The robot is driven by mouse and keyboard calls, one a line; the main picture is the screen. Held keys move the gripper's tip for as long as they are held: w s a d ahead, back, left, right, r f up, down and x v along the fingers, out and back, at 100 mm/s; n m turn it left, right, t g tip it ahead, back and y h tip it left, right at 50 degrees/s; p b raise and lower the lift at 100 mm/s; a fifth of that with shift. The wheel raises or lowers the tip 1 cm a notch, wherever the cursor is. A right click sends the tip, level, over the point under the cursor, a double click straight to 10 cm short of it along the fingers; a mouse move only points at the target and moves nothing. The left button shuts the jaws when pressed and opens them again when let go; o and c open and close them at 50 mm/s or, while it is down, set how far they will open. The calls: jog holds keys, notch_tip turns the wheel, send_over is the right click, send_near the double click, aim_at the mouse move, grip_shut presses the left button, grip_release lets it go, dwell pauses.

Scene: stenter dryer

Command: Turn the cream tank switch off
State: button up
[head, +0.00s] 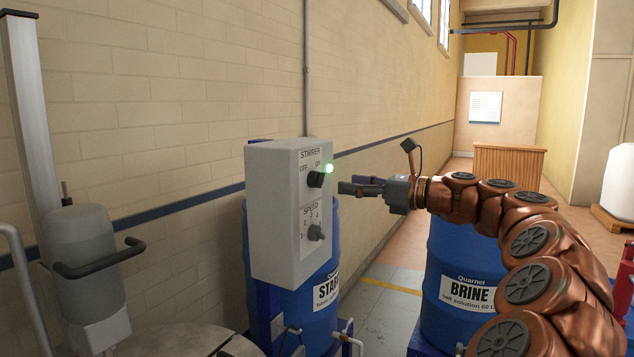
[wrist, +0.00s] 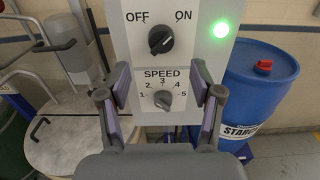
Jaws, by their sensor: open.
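A pale switch box (head: 272,215) marked STIRRER stands left of centre in the head view. Its upper OFF/ON knob (head: 316,179) is black and shows in the wrist view (wrist: 161,39) with its pointer towards ON. The green lamp (wrist: 221,31) beside it is lit. A SPEED knob (wrist: 163,100) sits below. My gripper (head: 350,187) is open and empty, in front of the panel, near the upper knob's height in the head view. In the wrist view its fingers (wrist: 161,84) straddle the SPEED label, below the upper knob. No "cream" label is readable.
A round-lidded vessel (head: 190,342) with a motor-like unit (head: 85,250) stands at left. A blue STARCH drum (wrist: 258,85) stands behind the box, and a blue BRINE drum (head: 460,270) is under my arm. A brick wall runs along the left.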

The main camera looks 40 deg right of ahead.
aim_at(323, 180)
jog(key=p+x, duration=0.1)
jog(key=x, duration=0.6)
jog(key=shift+w+p, duration=0.35)
jog(key=shift+p, duration=0.05)
jog(key=shift+c, duration=0.2)
jog(key=c, duration=1.1)
